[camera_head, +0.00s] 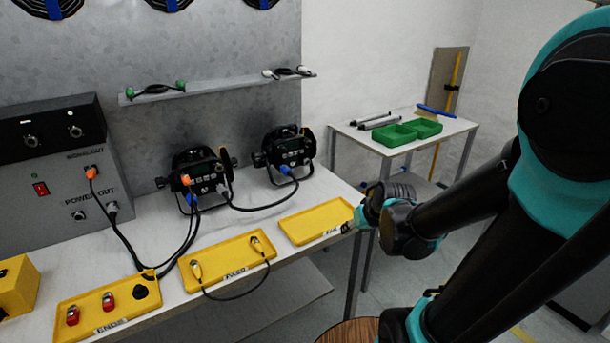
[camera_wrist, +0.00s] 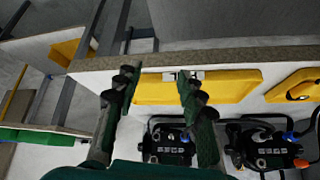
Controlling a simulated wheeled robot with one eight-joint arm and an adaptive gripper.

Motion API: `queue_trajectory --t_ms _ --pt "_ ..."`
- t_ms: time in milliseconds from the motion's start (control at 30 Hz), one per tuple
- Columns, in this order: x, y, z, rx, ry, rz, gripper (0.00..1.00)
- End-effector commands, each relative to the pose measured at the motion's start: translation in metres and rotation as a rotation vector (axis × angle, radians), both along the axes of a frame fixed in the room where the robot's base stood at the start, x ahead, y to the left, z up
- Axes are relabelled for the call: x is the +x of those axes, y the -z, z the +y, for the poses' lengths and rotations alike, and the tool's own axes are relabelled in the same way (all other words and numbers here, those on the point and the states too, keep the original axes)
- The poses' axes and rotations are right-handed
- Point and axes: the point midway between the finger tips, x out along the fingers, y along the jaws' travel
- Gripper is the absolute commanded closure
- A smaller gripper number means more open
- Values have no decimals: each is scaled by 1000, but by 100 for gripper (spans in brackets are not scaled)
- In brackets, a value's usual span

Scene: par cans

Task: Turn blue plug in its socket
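One blue plug (camera_head: 286,170) sits at the lower front of the right-hand black par can (camera_head: 288,152). Another blue plug (camera_head: 190,199) is at the front of the left-hand par can (camera_head: 197,173), beside an orange plug (camera_head: 186,180). A blue plug (camera_wrist: 288,136) also shows at the right of the wrist view. I cannot tell how either plug is turned. My gripper (camera_head: 352,222) is right of the cans, by the bench's front right corner. In the wrist view my gripper (camera_wrist: 157,82) has its fingers apart with nothing held between them.
Yellow trays (camera_head: 316,221) line the bench's front edge; the middle one (camera_head: 225,262) holds a cable with yellow plugs. A black cable (camera_head: 250,208) runs between the cans. A grey power box (camera_head: 62,180) stands left. A side table with green bins (camera_head: 405,133) stands behind.

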Motion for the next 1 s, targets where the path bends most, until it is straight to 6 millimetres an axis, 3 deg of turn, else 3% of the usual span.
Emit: queue_trajectory --t_ms 267,500,700,1000 --pt "56 -18 43 55 -112 -132 60" --pt "133 -41 108 127 -237 -344 60" --pt "185 -52 155 172 -294 -513 60" --pt "212 -56 179 191 -308 -606 60"
